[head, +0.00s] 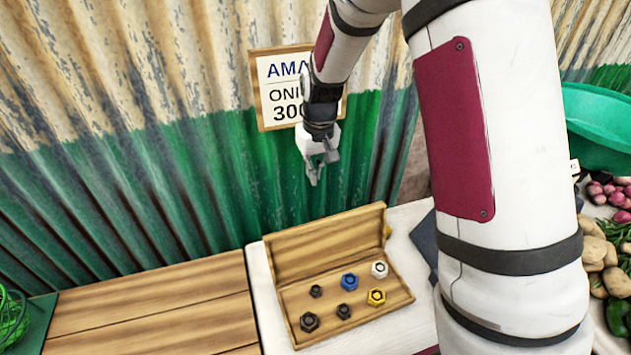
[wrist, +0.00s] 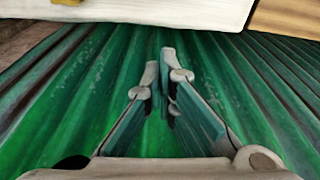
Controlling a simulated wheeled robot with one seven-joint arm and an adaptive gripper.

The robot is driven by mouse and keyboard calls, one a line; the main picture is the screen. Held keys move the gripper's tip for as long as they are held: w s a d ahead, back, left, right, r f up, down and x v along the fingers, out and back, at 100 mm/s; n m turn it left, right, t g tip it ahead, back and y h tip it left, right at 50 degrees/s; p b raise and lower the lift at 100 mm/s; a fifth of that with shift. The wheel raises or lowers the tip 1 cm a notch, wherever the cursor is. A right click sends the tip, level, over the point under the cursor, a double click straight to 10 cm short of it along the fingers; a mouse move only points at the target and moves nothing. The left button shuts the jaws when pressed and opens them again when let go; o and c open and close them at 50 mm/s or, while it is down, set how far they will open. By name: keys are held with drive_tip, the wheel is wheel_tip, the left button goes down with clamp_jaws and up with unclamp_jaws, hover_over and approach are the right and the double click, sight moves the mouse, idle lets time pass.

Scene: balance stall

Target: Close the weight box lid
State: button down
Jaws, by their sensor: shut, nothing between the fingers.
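The wooden weight box (head: 362,319) stands on a white tabletop in the head view. Its lid (head: 328,241) is open, raised and leaning back along the far side. Several hex-shaped weights sit in the base: dark ones, a blue one (head: 349,281), a white one (head: 379,269) and a yellow one (head: 376,297). My gripper (head: 314,183) is shut and empty. It hangs above and behind the raised lid, near the corrugated wall, apart from the box. In the wrist view, the fingertips (wrist: 165,72) are close together in front of the green wall.
A wooden sign (head: 254,95) hangs on the corrugated wall behind my gripper. A plank surface (head: 150,312) lies left of the white table (head: 265,315). My arm covers part of the table's right side. Vegetables (head: 596,250) and a green basin (head: 600,130) are at the right.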

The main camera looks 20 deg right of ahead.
wheel_tip(320, 180, down, 9)
drive_tip(key=w, duration=0.1)
drive_tip(key=shift+s+d+r+p, duration=0.15)
drive_tip(key=shift+s+p, duration=0.25)
drive_tip(key=shift+s, duration=0.5)
drive_tip(key=shift+s+a+r+p, duration=0.15)
drive_tip(key=shift+s+p, duration=0.25)
drive_tip(key=shift+s, duration=0.5)
drive_tip(key=shift+d, duration=0.1)
